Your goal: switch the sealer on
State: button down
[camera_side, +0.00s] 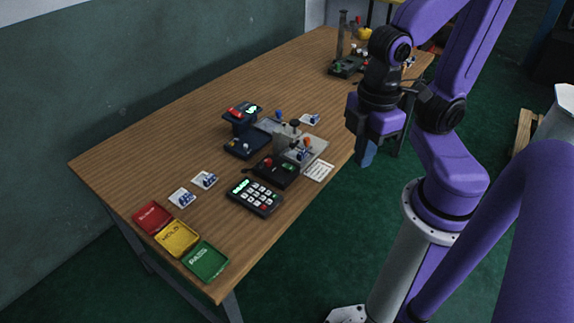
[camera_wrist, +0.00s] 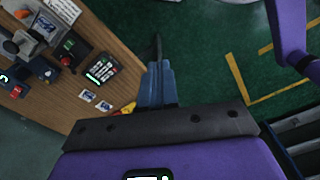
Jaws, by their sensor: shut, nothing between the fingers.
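No device has a readable sealer label, so I cannot tell for sure which one is the sealer. A dark blue device (camera_side: 240,120) on the table has a red part and a lit green display on top. A black box (camera_side: 275,171) with a red knob and a green display or button stands in front of the grey plate; it also shows in the wrist view (camera_wrist: 69,51). My gripper (camera_side: 366,155) hangs beyond the table's right edge, apart from all the devices. Its blue fingers (camera_wrist: 157,84) are shut and empty in the wrist view.
A grey fixture (camera_side: 300,145) with several knobs stands behind the black box. A keypad (camera_side: 255,198) sits in front. A dark post stand (camera_side: 343,64) is at the far end. The table's left side is clear.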

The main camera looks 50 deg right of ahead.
jog(key=w+f+n, duration=0.1)
jog(key=w, duration=0.5)
jog(key=n, duration=0.4)
send_over(290, 168)
notch_tip(290, 168, down, 9)
jog(key=shift+f, duration=0.1)
notch_tip(290, 168, down, 14)
jog(key=shift+r, duration=0.1)
dwell(0.4)
